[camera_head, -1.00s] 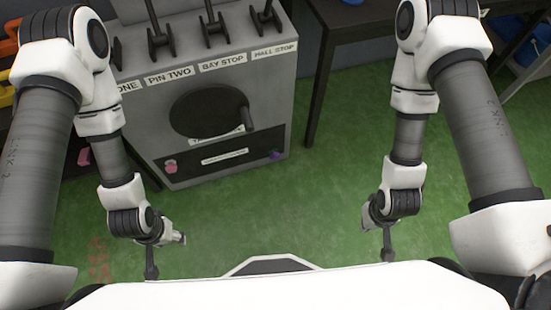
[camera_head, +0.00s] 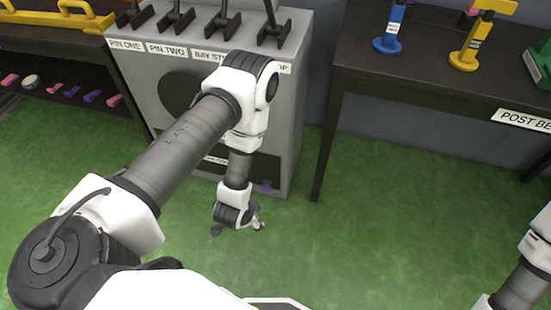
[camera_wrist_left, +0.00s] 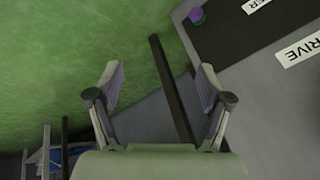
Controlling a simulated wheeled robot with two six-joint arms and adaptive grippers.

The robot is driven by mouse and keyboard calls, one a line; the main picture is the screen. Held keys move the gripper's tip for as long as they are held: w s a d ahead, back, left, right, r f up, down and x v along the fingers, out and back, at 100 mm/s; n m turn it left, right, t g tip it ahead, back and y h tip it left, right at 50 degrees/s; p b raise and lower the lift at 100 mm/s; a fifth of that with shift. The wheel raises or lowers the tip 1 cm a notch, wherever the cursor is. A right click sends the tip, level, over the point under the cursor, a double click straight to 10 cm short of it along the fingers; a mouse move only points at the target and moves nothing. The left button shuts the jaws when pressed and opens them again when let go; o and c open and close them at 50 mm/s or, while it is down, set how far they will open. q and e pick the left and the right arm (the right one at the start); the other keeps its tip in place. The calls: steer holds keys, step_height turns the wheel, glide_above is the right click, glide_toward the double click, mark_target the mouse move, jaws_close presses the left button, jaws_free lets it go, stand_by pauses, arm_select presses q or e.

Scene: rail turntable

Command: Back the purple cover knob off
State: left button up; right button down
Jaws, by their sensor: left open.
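The purple cover knob (camera_head: 265,186) sits low at the right end of the dark panel on the grey cabinet (camera_head: 290,110). My left forearm hides much of the cabinet front. My left gripper (camera_head: 240,229) is in front of and below the knob, apart from it. In the left wrist view the purple knob (camera_wrist_left: 197,15) is at the top, beyond the fingers. There my left gripper (camera_wrist_left: 160,78) is open, with nothing between its fingers. My right gripper is out of frame; only part of my right arm shows at the right edge.
Several levers (camera_head: 225,22) stand on the cabinet top. A dark table (camera_head: 430,85) with blue and yellow posts stands to the right. A dark shelf unit (camera_head: 62,45) with small coloured pieces is at the left. The green floor (camera_head: 400,200) is clear under and before the table.

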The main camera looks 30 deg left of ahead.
arm_select(q)
steer(key=w+a+f+m+t+b, duration=0.15)
steer(key=w+f+b, duration=0.3)
steer(key=f, duration=0.65)
steer(key=m+t+y+b, duration=0.2)
steer(key=m+t+b, duration=0.7)
steer(key=b, duration=0.9)
glide_toward(264, 190)
steer(key=w+d+r+m+g, duration=0.1)
steer(key=d+r+g, duration=0.1)
steer(key=d, duration=0.1)
steer(key=w+a+f+m+t+b, duration=0.1)
steer(key=w+b, duration=0.2)
steer(key=w+a+f+m+t+y+b, duration=0.1)
steer(key=w+a+m+b, duration=0.1)
steer(key=w+b, duration=0.1)
steer(key=w+a+f+m+t+b, duration=0.1)
steer(key=w+m+b, duration=0.1)
steer(key=w+b, duration=0.1)
steer(key=shift+w+a+f+t+y, duration=0.15)
steer(key=shift+a+f+t+y, duration=0.1)
steer(key=shift+a+t+y, duration=0.1)
steer(key=shift+w+r, duration=0.2)
steer(key=shift+w, duration=0.1)
steer(key=c, duration=1.2)
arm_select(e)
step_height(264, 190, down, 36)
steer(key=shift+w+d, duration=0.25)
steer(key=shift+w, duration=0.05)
